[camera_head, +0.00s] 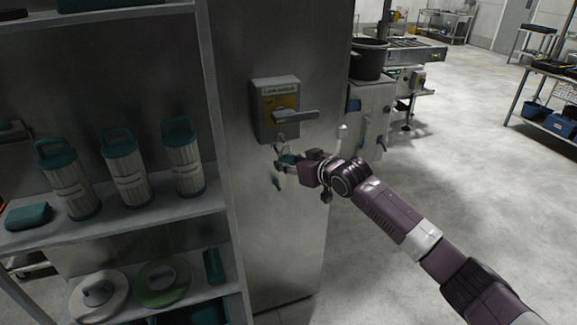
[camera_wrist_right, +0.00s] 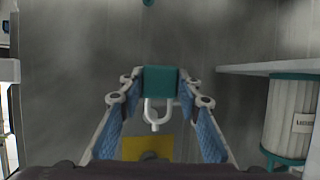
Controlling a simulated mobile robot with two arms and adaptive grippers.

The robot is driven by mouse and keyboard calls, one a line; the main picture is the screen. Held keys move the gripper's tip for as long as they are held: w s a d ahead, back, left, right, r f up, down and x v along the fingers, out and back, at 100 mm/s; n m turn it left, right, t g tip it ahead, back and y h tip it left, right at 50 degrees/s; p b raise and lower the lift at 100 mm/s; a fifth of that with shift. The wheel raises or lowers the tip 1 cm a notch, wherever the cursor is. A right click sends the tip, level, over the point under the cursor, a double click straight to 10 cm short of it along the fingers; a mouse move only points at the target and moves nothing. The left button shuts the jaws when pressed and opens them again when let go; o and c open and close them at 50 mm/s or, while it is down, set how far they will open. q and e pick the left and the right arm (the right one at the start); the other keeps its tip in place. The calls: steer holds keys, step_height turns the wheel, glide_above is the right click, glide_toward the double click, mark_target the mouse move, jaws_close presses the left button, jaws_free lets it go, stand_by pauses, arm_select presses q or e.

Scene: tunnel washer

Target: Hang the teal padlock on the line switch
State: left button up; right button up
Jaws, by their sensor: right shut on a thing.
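The line switch (camera_head: 265,110) is a grey box on the steel cabinet front, with a yellow plate and a grey handle (camera_head: 297,116) pointing right. My right gripper (camera_head: 287,163) is just below it, shut on the teal padlock (camera_head: 288,158). In the right wrist view, the padlock's teal body (camera_wrist_right: 160,81) sits between the fingertips (camera_wrist_right: 160,88). Its pale shackle (camera_wrist_right: 157,115) points toward the yellow plate (camera_wrist_right: 148,147), which is partly hidden by my gripper. I cannot tell whether the shackle touches the switch. My left gripper is out of view.
A shelf unit (camera_head: 215,130) on the left holds several white canisters with teal caps (camera_head: 126,170), with round lids below. The tall steel cabinet (camera_head: 285,225) stands beside it. A black pot (camera_head: 368,60) is behind to the right. Open floor (camera_head: 450,170) lies at right.

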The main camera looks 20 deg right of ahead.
mark_target(287, 156)
step_height(287, 156, up, 3)
steer(key=shift+w+r+p, duration=0.1)
steer(key=shift+w+p, duration=0.05)
steer(key=shift+p, duration=0.2)
steer(key=shift+w+b, duration=0.5)
steer(key=shift+b, duration=0.05)
steer(key=shift+w+f, duration=0.5)
steer(key=shift+w, duration=0.05)
steer(key=shift+f, duration=0.1)
steer(key=shift+w+f, duration=0.1)
steer(key=o, duration=1.3)
